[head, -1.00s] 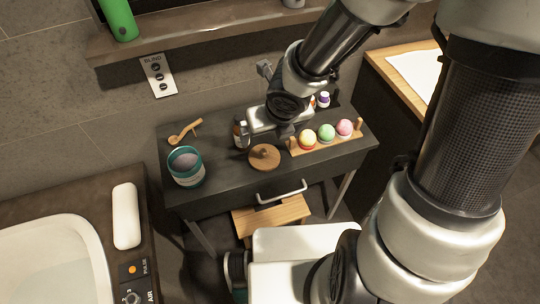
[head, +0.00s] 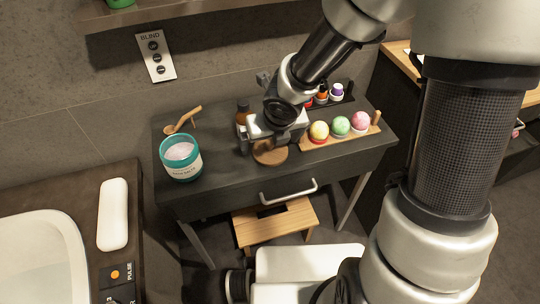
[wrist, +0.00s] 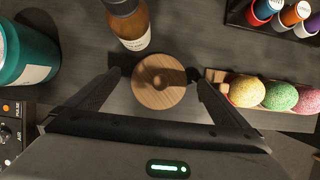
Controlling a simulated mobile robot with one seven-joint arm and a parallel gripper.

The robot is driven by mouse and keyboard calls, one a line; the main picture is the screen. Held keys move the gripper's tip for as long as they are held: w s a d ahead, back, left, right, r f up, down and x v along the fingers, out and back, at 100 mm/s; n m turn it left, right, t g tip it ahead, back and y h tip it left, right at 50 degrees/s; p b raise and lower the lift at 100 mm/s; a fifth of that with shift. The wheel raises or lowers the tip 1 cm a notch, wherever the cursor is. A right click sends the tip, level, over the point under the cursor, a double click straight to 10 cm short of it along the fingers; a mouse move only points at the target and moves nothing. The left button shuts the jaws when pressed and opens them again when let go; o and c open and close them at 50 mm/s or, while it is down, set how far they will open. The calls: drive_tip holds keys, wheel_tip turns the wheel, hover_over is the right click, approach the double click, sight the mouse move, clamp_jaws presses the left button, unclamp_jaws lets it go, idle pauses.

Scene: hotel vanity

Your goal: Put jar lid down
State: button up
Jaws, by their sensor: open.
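The jar lid (wrist: 159,82) is a round wooden disc with a knob, lying flat on the dark vanity table. In the head view the lid (head: 270,153) is partly hidden under my gripper (head: 268,136). In the wrist view my gripper (wrist: 158,76) is open, with one finger on each side of the lid and gaps between the fingers and its rim. The open teal jar (head: 181,158) holds pale bath salts and stands at the left of the table. Its teal side also shows in the wrist view (wrist: 22,55).
An amber bottle (wrist: 127,22) stands close behind the lid. A wooden tray of coloured bath balls (head: 340,128) lies to the right, with a dark rack of small bottles (head: 332,97) behind it. A wooden scoop (head: 183,120) lies behind the jar.

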drive_tip(key=shift+x, duration=0.75)
drive_tip(key=shift+r, duration=0.1)
drive_tip(key=shift+c, duration=0.4)
drive_tip(key=c, duration=1.2)
drive_tip(key=shift+o, duration=0.2)
